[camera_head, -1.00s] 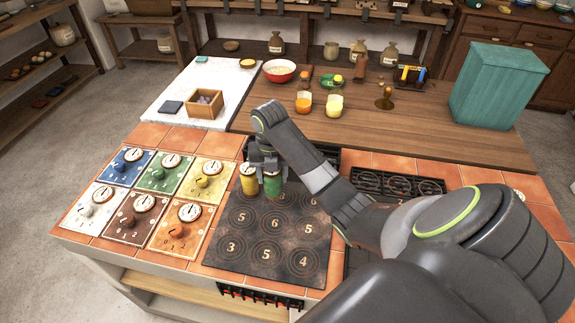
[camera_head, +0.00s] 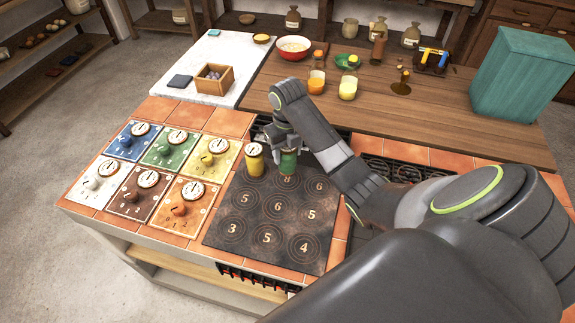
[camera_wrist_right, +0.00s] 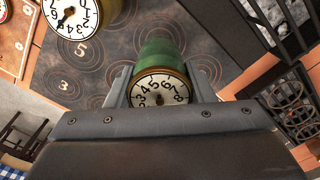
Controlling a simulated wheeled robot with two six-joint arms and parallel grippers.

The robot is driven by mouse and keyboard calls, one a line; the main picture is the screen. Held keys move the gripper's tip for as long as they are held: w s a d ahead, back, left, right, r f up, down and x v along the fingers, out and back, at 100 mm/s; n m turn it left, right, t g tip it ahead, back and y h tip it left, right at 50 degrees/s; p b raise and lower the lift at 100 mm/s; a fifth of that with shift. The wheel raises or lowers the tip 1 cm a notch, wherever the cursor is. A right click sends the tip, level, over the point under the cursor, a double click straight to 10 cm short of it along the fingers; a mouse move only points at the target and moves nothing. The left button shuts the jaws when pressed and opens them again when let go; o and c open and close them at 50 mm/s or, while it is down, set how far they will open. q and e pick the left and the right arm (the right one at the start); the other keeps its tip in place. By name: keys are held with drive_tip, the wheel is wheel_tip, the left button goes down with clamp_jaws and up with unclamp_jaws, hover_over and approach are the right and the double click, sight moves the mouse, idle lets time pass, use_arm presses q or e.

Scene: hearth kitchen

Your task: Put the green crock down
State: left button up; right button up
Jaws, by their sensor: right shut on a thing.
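The green crock (camera_head: 288,163) is between the fingers of my right gripper (camera_head: 284,146), which is shut on it. It looks upright, at the back of the dark hob plate (camera_head: 240,230), just behind a ring marked 8. I cannot tell whether its base touches the plate. In the right wrist view the green crock (camera_wrist_right: 160,60) shows its green side and a dial on its end, between the fingers. A yellow crock (camera_head: 254,160) with a dial top stands just to its left, apart from it. My left gripper is out of view.
Coloured dial tiles (camera_head: 163,148) lie left of the plate. The front of the plate is clear.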

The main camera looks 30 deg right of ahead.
sight(287, 162)
wheel_tip(287, 162, down, 4)
drive_tip(key=shift+s+r+p, duration=0.1)
drive_tip(key=shift+p, duration=0.2)
drive_tip(key=shift+f, duration=0.2)
drive_tip(key=o, duration=1.2)
drive_tip(key=shift+o, duration=0.2)
